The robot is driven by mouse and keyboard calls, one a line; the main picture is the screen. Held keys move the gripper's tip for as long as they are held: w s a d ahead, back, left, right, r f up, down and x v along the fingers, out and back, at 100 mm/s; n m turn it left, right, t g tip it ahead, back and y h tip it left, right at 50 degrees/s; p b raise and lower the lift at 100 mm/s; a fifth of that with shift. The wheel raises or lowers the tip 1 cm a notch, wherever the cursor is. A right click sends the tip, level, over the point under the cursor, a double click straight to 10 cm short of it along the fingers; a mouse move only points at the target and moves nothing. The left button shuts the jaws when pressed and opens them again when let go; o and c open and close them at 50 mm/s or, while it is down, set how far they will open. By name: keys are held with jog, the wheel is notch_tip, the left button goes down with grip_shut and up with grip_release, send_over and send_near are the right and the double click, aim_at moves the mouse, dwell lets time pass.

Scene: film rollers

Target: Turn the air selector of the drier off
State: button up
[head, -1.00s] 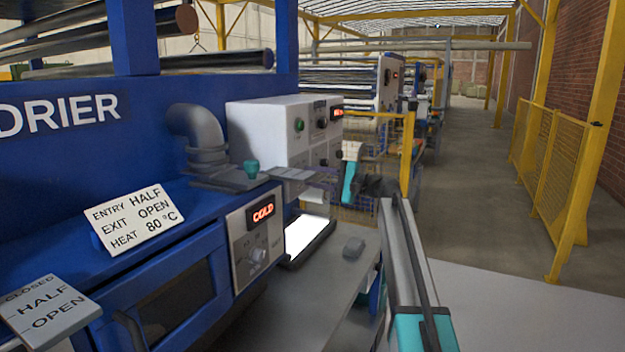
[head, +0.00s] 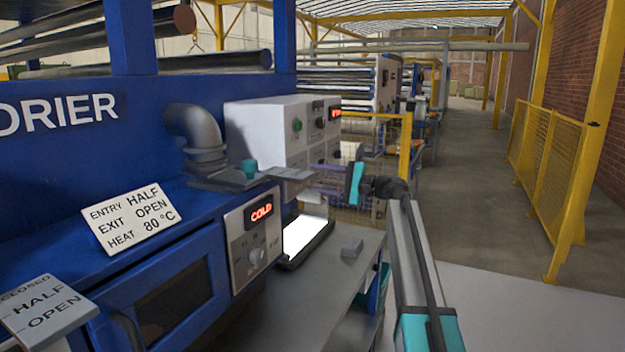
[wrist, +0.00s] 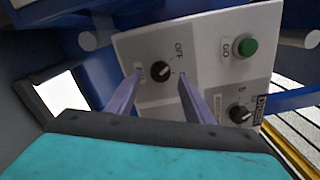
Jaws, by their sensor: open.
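In the wrist view a pale control panel (wrist: 200,60) carries a black selector knob (wrist: 160,71) with an OFF label beside it. Which way its pointer faces is hard to tell. My gripper (wrist: 159,76) is open, its two purple fingers on either side of this knob in the picture; contact is not clear. In the head view my gripper (head: 332,196) is in front of the white control box (head: 262,128). The blue drier (head: 60,170) has its own panel with a red COLD display (head: 261,212) and a grey knob (head: 256,256).
A green GO button (wrist: 244,47) and another black knob (wrist: 240,113) share the wrist-view panel. A white card (head: 133,218) reads HALF, OPEN, 80 °C. The aisle at right is clear.

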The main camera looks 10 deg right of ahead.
jog(key=b+v, duration=0.1)
jog(key=v, duration=1)
jog(key=shift+a, duration=0.1)
